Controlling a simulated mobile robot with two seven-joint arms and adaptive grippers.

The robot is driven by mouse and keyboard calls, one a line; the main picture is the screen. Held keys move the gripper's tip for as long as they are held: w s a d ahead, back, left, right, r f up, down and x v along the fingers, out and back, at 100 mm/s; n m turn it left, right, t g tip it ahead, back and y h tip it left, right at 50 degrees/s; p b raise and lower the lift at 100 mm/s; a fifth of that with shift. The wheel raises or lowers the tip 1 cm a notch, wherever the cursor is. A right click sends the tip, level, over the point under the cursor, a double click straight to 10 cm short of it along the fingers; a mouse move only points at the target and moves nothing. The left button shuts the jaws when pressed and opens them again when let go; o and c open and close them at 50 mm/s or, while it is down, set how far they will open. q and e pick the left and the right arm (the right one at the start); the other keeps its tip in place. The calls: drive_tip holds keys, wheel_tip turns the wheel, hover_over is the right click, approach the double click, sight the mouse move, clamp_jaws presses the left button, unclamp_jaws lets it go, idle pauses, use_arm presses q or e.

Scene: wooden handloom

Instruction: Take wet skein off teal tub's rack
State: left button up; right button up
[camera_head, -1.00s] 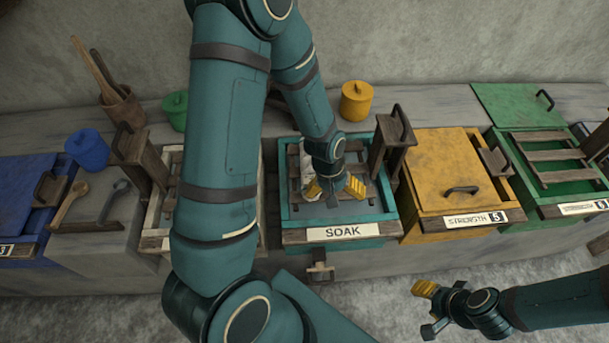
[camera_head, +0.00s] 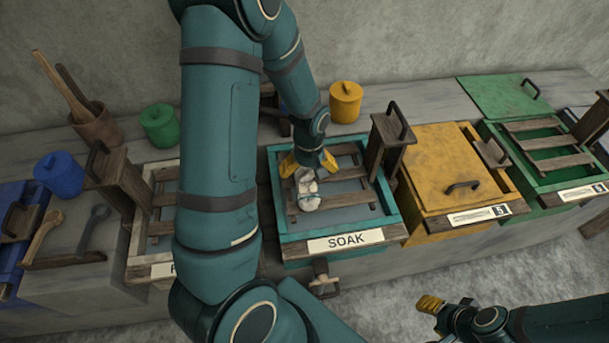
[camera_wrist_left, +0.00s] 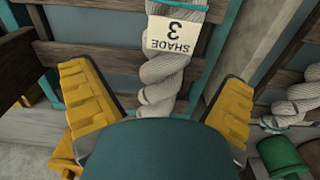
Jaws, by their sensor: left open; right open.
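The teal tub (camera_head: 392,217), labelled SOAK, stands open in the middle with wooden slats across it. A pale grey-white twisted skein (camera_head: 308,196) lies on the slatted rack, towards its left side. In the left wrist view the skein (camera_wrist_left: 163,72) carries a "SHADE 3" tag and a teal tie. My left gripper (camera_head: 308,163) is over the skein's far end, open. Its yellow fingers stand either side of the skein in the left wrist view, with gaps. Whether they reach below the skein is unclear. My right gripper (camera_head: 432,305) is open and empty, low at the front right.
A wooden post with a dark handle (camera_head: 388,140) rises at the tub's right edge. A lidded yellow tub (camera_head: 455,172) is to the right, then an open green tub (camera_head: 542,150). A second skein (camera_wrist_left: 295,105) shows in the left wrist view. My left arm hides part of the white-framed tub (camera_head: 148,230).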

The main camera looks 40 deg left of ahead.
sight(306, 180)
use_arm(q)
drive_tip(key=f, duration=0.1)
drive_tip(key=f+b, duration=0.1)
drive_tip(key=f, duration=0.2)
drive_tip(key=shift+s+f, duration=0.15)
drive_tip(key=shift+s, duration=0.25)
drive_tip(key=shift+f, duration=0.55)
drive_tip(key=c, duration=1.4)
